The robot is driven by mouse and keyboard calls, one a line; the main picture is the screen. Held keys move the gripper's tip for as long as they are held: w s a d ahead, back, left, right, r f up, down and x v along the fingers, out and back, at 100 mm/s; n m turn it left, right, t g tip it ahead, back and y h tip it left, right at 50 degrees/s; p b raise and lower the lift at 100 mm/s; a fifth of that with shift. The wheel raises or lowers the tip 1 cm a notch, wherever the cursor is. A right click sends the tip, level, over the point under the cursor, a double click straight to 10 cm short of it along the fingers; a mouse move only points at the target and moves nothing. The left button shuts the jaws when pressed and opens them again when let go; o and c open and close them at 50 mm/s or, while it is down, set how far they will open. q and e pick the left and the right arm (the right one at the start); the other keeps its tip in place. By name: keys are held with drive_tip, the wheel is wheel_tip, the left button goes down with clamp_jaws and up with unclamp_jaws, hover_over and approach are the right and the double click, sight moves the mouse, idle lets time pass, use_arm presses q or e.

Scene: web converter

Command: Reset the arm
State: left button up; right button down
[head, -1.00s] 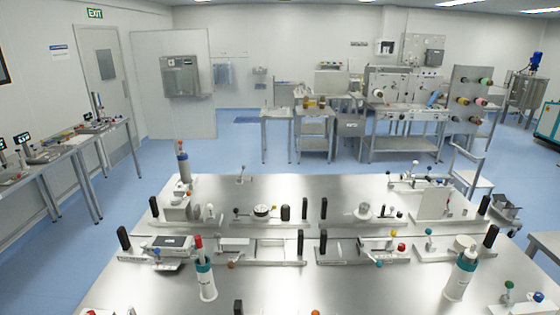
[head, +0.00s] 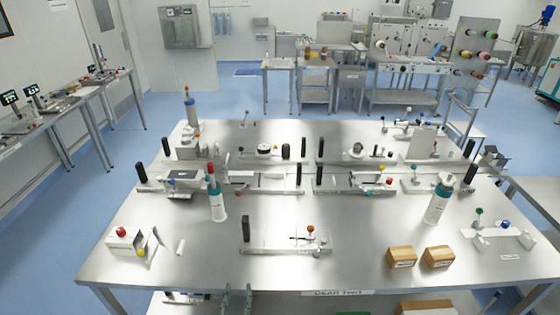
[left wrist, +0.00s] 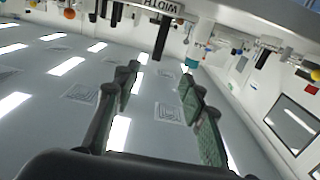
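My left gripper (head: 237,297) shows at the bottom of the head view, in front of the near edge of the steel table (head: 190,262). Only its two greenish fingers show there, pointing up and apart. In the left wrist view the gripper (left wrist: 159,82) has its two padded fingers spread with a wide gap between them. Nothing is held between them; ceiling and part of the table edge show beyond. My right gripper is not in view.
The table holds two brown boxes (head: 402,257), white-and-teal bottles (head: 216,200), and several fixtures with black posts. A lower shelf with items lies under its near edge. A side bench (head: 75,100) stands at left. Blue floor (head: 110,185) is clear between them.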

use_arm(q)
drive_tip(key=s+a+f+m+g, duration=0.1)
drive_tip(key=a+f+g, duration=0.15)
drive_tip(key=f, duration=0.95)
drive_tip(key=s+a+f+g, duration=0.1)
drive_tip(key=a+f+g, duration=0.15)
drive_tip(key=f, duration=0.95)
drive_tip(key=s+a+f+g, duration=0.25)
drive_tip(key=s+f, duration=0.35)
drive_tip(key=f, duration=0.4)
drive_tip(key=s+a+f+g, duration=0.25)
drive_tip(key=s+f, duration=0.25)
drive_tip(key=f, duration=0.5)
drive_tip(key=s+a+f+g, duration=0.2)
drive_tip(key=s+f, duration=0.4)
drive_tip(key=s, duration=0.5)
drive_tip(key=s+a+f+g, duration=0.2)
drive_tip(key=s+a+f, duration=0.3)
drive_tip(key=s, duration=0.7)
drive_tip(key=s+a+f+g, duration=0.3)
drive_tip(key=s+f, duration=0.5)
drive_tip(key=s, duration=0.4)
drive_tip(key=shift+s+a+f+y, duration=0.2)
drive_tip(key=shift+s+f+y, duration=0.05)
drive_tip(key=shift+f+y, duration=0.1)
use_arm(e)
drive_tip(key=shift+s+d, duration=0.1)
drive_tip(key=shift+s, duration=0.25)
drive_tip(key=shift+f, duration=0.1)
